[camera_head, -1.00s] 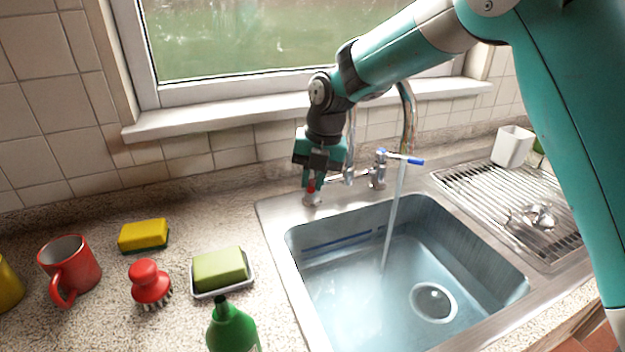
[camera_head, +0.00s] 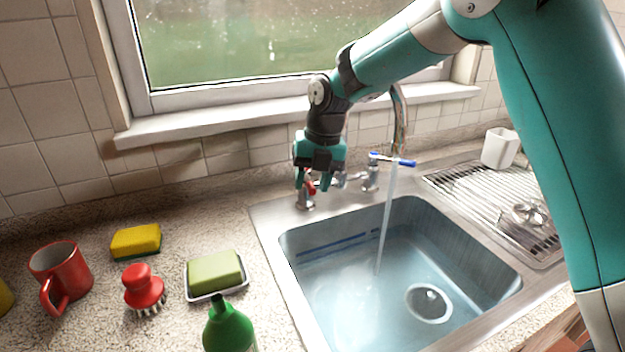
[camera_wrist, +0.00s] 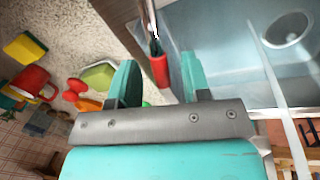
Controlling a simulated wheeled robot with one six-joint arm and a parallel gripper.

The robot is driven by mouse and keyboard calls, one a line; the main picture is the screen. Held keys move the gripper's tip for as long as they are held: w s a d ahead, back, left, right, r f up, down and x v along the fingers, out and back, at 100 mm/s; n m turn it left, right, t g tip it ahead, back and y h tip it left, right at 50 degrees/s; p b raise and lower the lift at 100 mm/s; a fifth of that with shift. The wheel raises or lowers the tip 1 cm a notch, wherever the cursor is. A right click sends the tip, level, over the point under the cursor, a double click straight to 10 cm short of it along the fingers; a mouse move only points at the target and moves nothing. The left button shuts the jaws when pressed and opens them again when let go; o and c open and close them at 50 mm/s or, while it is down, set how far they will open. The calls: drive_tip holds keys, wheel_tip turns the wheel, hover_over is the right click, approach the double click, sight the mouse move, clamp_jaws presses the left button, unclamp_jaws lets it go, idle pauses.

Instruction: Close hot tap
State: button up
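The hot tap's red lever (camera_head: 311,186) is on the left valve of the chrome mixer, at the back-left rim of the sink (camera_head: 268,222). My gripper (camera_head: 312,188) is over it, pointing down, with its two teal fingers apart. The cold tap's blue lever (camera_head: 393,160) is to the right. Water (camera_head: 387,220) runs from the spout (camera_head: 402,115) into the sink.
On the left counter are a red mug (camera_head: 62,277), a yellow sponge (camera_head: 136,241), a red brush (camera_head: 143,287), a soap dish with green soap (camera_head: 215,271) and a green bottle (camera_head: 229,328). A drying rack (camera_head: 480,200) and white cup (camera_head: 500,148) are to the right.

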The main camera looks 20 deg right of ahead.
drive_tip(key=d+r+p, duration=0.1)
drive_tip(key=d+r, duration=0.2)
drive_tip(key=r, duration=1.4)
drive_tip(key=shift+s+d, duration=0.2)
drive_tip(key=shift+s, duration=0.05)
